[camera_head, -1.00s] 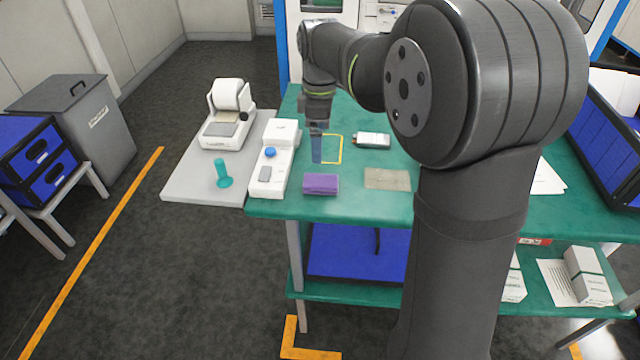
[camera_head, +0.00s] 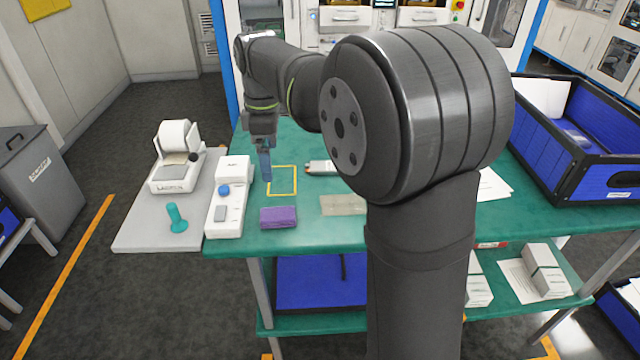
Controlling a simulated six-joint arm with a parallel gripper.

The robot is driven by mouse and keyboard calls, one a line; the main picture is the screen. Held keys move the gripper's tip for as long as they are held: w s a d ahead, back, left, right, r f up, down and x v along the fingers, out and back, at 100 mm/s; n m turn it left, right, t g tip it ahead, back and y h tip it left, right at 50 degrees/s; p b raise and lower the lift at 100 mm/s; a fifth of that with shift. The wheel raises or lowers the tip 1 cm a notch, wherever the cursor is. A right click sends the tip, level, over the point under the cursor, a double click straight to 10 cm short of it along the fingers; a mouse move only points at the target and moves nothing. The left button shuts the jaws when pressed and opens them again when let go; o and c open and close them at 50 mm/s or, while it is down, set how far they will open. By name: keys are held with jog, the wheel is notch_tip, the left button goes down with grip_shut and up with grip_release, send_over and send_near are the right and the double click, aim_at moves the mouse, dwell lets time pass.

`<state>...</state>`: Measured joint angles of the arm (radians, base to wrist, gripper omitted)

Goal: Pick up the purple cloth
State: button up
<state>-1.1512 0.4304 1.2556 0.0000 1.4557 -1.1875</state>
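The purple cloth (camera_head: 278,217) lies folded in a small block on the green table, near its front left edge. My gripper (camera_head: 266,176) points down above the table, behind and slightly left of the cloth, close to the yellow outlined square. It looks apart from the cloth. The fingers show only as a narrow bluish shape from the side, so whether they are open or shut is unclear.
A white device with a blue knob (camera_head: 224,190) stands left of the cloth. A flat grey-beige plate (camera_head: 342,205) lies to its right. A yellow square outline (camera_head: 294,181) marks the table behind. A teal peg (camera_head: 176,218) and a white dispenser (camera_head: 174,172) stand on the grey side table.

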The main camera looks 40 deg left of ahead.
jog(key=m, duration=1.7)
send_over(277, 215)
jog(key=f, duration=1.2)
jog(key=shift+d+f, duration=0.1)
jog(key=shift+d, duration=0.1)
jog(key=shift+a+f, duration=0.2)
jog(key=shift+f, duration=2.55)
jog(key=c, duration=0.9)
